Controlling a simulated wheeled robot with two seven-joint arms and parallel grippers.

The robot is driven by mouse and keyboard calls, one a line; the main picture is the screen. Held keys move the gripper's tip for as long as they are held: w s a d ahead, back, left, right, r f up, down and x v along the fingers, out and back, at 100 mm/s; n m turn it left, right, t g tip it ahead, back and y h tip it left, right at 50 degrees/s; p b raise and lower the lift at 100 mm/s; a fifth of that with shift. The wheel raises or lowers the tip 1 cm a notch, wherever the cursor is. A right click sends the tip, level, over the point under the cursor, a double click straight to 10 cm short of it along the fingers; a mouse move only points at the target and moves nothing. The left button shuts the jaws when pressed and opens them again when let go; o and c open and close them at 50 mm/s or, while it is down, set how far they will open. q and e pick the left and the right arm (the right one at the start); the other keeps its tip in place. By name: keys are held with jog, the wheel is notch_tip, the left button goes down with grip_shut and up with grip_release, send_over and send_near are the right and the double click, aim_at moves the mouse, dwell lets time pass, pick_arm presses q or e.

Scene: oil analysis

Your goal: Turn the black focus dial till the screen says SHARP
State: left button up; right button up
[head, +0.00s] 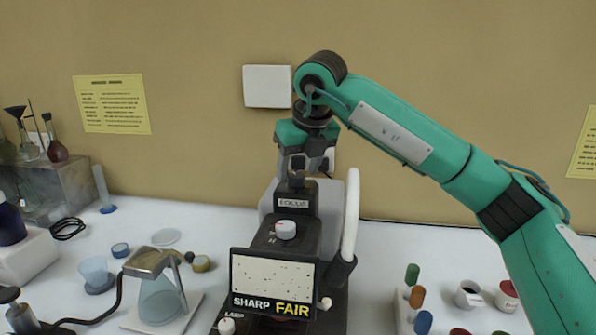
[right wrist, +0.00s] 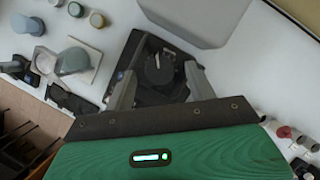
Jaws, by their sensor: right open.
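The black focus dial (right wrist: 158,70) shows in the right wrist view with a pale pointer mark on its top. In the head view the dial (head: 296,181) stands above the FOCUS label on the dark instrument (head: 262,233). My right gripper (head: 303,163) points down over the dial. Its jaws are open, with one finger on each side of the dial in the wrist view; I cannot tell whether they touch it. The screen (head: 273,283) at the instrument's front reads SHARP in white and FAIR in yellow. My left gripper is not in view.
A white knob (head: 285,229) and a pale upright tube (head: 350,215) are close to the dial. A flask stand (head: 160,290) is at left. A rack of coloured-top vials (head: 410,300) and small cups (head: 468,293) are at right. The wall is close behind.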

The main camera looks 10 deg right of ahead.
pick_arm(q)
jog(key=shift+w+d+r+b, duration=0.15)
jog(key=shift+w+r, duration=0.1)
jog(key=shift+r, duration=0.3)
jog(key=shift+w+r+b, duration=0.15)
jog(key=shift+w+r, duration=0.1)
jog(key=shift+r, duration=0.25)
pick_arm(e)
jog(key=v, duration=1.2)
jog(key=shift+s, duration=0.15)
jog(key=shift+r, duration=0.15)
